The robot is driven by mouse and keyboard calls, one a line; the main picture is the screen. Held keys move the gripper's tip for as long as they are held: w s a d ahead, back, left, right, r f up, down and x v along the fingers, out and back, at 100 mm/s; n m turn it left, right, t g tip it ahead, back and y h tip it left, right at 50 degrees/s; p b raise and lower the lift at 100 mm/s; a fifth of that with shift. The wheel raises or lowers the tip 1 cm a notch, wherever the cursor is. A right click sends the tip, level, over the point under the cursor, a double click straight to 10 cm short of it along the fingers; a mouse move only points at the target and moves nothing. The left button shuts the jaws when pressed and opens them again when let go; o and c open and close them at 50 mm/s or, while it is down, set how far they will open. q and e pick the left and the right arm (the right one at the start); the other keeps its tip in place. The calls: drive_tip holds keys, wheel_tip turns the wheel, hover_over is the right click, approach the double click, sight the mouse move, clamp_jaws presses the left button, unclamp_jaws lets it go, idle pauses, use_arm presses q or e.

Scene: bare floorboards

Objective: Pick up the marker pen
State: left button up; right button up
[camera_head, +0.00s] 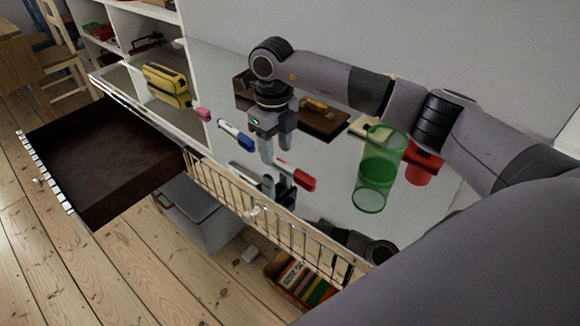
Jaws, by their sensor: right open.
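Two pens that look like markers lie on the grey glossy tabletop (330,190). One is a blue and white pen (236,134), just left of my right gripper. The other is a red pen (295,174), just in front and to the right of its fingertips. My right gripper (273,148) points down between them, open and empty. It appears apart from both pens. Its height above the surface is hard to judge.
A green glass (375,172) and a red cup (420,172) stand right. A pink eraser (203,114) and yellow case (167,86) are left.

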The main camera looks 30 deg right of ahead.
drive_tip(key=shift+f, duration=0.8)
clamp_jaws()
drive_tip(key=shift+r, duration=0.1)
